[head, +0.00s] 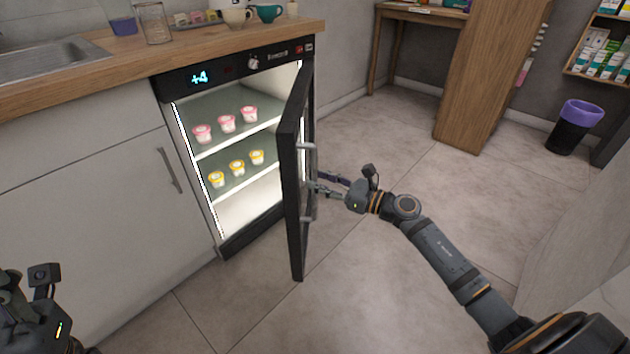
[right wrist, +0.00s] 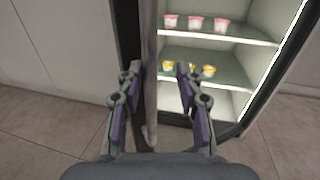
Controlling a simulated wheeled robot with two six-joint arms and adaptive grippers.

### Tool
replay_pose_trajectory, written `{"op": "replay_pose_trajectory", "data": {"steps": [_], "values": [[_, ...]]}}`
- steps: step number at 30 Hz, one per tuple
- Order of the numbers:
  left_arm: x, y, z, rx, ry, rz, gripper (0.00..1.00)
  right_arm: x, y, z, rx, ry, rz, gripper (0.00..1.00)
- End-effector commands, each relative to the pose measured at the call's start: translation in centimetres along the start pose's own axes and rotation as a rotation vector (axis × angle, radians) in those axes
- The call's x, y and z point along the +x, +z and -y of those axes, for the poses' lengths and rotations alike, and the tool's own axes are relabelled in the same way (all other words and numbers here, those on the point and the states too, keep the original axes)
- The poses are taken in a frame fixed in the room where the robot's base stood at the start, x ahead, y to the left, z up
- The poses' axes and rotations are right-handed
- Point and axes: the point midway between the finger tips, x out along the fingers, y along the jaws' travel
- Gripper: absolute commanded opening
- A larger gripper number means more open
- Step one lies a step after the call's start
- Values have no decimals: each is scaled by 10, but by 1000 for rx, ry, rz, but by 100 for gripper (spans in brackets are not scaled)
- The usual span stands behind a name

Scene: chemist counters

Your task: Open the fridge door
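The small fridge (head: 232,160) under the counter has its black-framed door (head: 291,190) standing well open, swung out on its right side. The lit inside shows. The door's vertical handle (head: 306,148) is on its outer face. My right gripper (head: 318,185) is at the handle. In the right wrist view its two fingers (right wrist: 157,75) are apart, with the handle bar (right wrist: 149,50) between them. A gap shows between the bar and the right finger. My left gripper's wrist part (head: 35,315) is at the bottom left; its fingers do not show clearly.
Pink cups (head: 227,124) stand on the upper shelf and yellow cups (head: 237,168) on the lower one. A white cabinet (head: 90,200) is left of the fridge. A wooden panel (head: 490,75) and a bin (head: 573,127) stand behind.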

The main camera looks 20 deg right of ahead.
Motion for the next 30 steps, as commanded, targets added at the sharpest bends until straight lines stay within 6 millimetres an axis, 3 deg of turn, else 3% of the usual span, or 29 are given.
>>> {"op": "replay_pose_trajectory", "data": {"steps": [7, 16, 25, 30], "values": [[-2, 0, 0, 0, 0, 0, 40, -2, -1, 0, 0, 0, -1, 36], [-17, 1, -2, 0, 0, 0, 40, -24, -4, 6, -3, 1, -5, 36], [-15, 1, -2, 0, 0, 0, 40, -48, -1, 11, -1, 1, -4, 36], [5, 0, 0, 0, 0, 0, 40, -58, 4, 14, 2, 2, -4, 36]]}}
